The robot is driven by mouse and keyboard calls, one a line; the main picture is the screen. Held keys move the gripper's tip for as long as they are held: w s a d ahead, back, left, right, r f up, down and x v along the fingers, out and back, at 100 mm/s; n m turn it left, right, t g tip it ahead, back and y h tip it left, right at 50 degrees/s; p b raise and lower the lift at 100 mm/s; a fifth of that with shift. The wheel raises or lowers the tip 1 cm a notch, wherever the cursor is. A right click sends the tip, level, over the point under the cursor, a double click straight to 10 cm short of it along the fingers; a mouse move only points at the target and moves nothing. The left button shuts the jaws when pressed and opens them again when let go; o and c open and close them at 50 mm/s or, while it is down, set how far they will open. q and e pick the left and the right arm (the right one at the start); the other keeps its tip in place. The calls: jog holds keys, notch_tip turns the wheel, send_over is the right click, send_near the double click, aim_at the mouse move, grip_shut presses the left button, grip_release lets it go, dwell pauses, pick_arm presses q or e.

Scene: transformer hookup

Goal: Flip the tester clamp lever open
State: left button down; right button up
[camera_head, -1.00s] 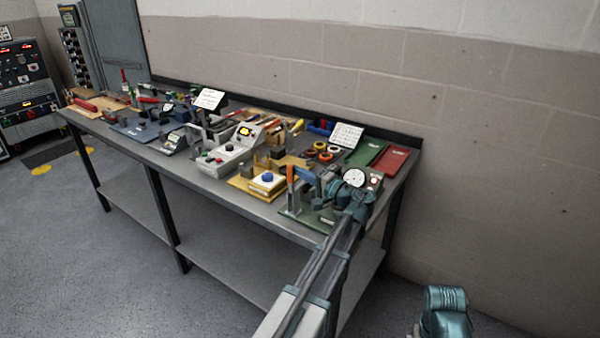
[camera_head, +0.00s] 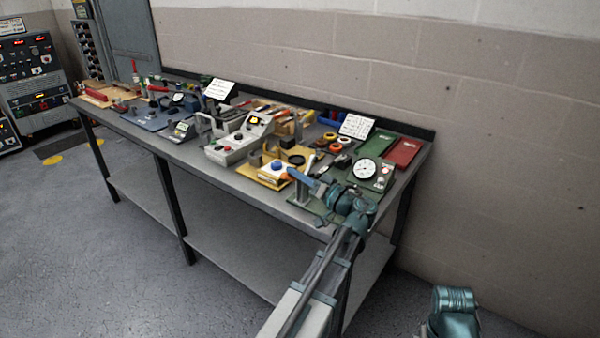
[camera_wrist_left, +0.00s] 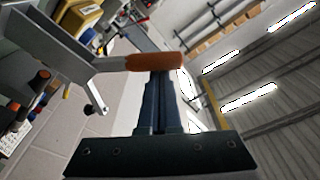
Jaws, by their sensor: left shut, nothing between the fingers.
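The tester clamp stands on a green base at the front right of the bench; its grey upright (camera_head: 303,191) shows in the head view. In the left wrist view its lever has a grey arm (camera_wrist_left: 55,45) and an orange handle (camera_wrist_left: 150,61). My left gripper (camera_head: 293,174) reaches over the clamp with its blue fingers pointing left. In the left wrist view its fingers (camera_wrist_left: 160,76) are shut and empty, tips right at the orange handle; whether they touch it I cannot tell. In the head view the orange handle is not clearly visible. My right gripper is out of view.
A round white gauge (camera_head: 364,168) stands close behind my left wrist. A yellow fixture with a blue knob (camera_head: 279,167) is just left of the clamp. The bench is crowded.

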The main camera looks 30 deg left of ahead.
pick_arm(q)
jog(key=n, duration=0.1)
jog(key=s+f+n+b, duration=0.1)
jog(key=n, duration=0.1)
jog(key=shift+s+a+f+g, duration=0.1)
jog(key=shift+s+f+g, duration=0.1)
jog(key=shift+f+g, duration=0.1)
jog(key=shift+s+f+n+b, duration=0.25)
jog(key=shift+f+n+b, duration=0.1)
jog(key=shift+b, duration=0.25)
notch_tip(320, 180, up, 4)
jog(key=p, duration=0.4)
jog(key=d+f+b, duration=0.1)
jog(key=d, duration=0.8)
jog(key=shift+f+b, duration=0.35)
jog(key=shift+s+d, duration=0.1)
